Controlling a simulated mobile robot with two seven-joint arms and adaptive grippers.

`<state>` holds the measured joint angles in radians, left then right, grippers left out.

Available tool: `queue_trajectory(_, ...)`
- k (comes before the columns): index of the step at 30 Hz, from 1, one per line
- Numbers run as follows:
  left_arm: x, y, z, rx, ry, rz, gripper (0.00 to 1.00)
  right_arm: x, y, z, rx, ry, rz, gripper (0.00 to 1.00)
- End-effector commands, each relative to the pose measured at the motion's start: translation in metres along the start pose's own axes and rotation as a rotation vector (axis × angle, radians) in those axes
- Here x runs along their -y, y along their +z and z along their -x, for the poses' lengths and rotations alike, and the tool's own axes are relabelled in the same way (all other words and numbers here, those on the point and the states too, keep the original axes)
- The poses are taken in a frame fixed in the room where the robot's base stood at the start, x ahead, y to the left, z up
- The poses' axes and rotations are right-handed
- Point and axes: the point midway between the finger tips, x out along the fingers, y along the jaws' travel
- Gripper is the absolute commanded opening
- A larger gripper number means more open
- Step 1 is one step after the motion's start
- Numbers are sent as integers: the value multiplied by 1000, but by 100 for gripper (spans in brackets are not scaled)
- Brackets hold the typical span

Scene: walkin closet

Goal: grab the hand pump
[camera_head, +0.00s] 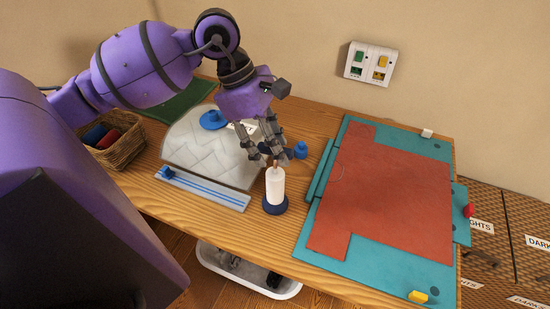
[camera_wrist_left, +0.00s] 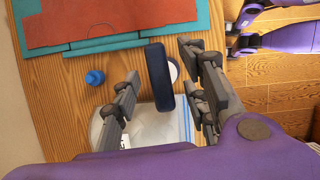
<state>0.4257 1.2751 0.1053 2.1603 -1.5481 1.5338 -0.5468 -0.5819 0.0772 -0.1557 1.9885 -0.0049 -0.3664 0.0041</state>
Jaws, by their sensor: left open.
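The hand pump stands upright on the wooden table, with a white barrel (camera_head: 275,185) on a round navy base and a copper-coloured rod at its top. My left gripper (camera_head: 266,158) is right above it, pointing down, with its fingers spread. In the left wrist view a long navy bar (camera_wrist_left: 160,77), apparently the pump's handle, lies between the parted fingers (camera_wrist_left: 160,90), with part of the white barrel behind it. I see no finger clearly closed on it. In the head view the fingers hide the pump's top. My right gripper (camera_wrist_left: 243,30) seems to show at the wrist view's edge.
A small blue object (camera_head: 300,150) stands just behind the pump. A grey quilted pad (camera_head: 200,155) and a blue-striped ruler (camera_head: 202,188) lie to the left, near a wicker basket (camera_head: 130,145). A teal mat with red cloth (camera_head: 385,195) covers the right side.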

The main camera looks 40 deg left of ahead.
Motion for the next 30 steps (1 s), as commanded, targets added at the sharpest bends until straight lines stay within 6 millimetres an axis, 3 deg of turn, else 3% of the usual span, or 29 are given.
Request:
queue_trajectory(4, 0, 0, -13, 0, -1, 0, 41, 1, -11, -2, -20, -3, 1, 40)
queue_trajectory(11, 0, 0, -14, 0, -1, 1, 39, 2, -18, -4, -32, -5, 2, 40)
queue_trajectory(20, 0, 0, -14, 0, -1, 1, 0, 2, -15, -3, -26, -5, 2, 40)
queue_trajectory(30, 0, 0, -13, -1, -1, 1, 0, 0, -2, 0, -5, -1, 1, 40)
